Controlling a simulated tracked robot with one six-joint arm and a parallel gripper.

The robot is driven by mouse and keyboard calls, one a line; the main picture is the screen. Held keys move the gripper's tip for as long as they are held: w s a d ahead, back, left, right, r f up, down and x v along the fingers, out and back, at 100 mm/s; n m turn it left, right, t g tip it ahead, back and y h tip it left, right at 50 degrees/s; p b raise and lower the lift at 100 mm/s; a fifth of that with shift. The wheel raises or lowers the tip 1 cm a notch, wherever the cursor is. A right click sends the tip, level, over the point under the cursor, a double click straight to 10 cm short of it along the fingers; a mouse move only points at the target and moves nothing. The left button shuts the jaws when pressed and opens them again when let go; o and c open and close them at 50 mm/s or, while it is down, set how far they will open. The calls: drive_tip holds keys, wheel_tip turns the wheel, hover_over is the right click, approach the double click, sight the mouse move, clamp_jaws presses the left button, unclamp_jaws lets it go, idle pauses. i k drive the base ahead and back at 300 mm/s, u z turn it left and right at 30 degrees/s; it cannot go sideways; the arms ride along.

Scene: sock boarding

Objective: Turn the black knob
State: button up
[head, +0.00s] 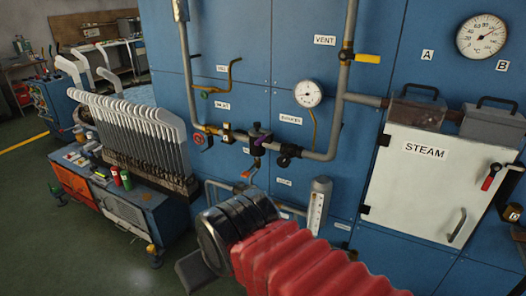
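A small black knob (284,161) sits on the pipework of the blue panel, near the middle of the head view, just left of where the horizontal pipe meets the upright one. Another dark fitting with a purple part (258,140) is on the same pipe to its left. My arm, in a red ribbed sleeve with a black and metal end, reaches in from the bottom right, below the knob in the picture. A grey piece that seems to be part of my gripper (195,273) shows at the lower left of the arm's end. The fingertips are not clear. My gripper appears apart from the knob.
A yellow-handled valve (366,58) and a round gauge (308,93) are above the knob. A clear tube gauge (318,203) is below right. The white STEAM door (426,185) is at right. A rack of white boards (135,140) stands on a cart at left. Open floor lies bottom left.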

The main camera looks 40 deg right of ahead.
sight(284, 161)
drive_tip(key=z, duration=0.1)
drive_tip(key=i, duration=0.85)
drive_tip(key=z, duration=0.6)
drive_tip(key=i, duration=0.65)
drive_tip(key=z, duration=0.35)
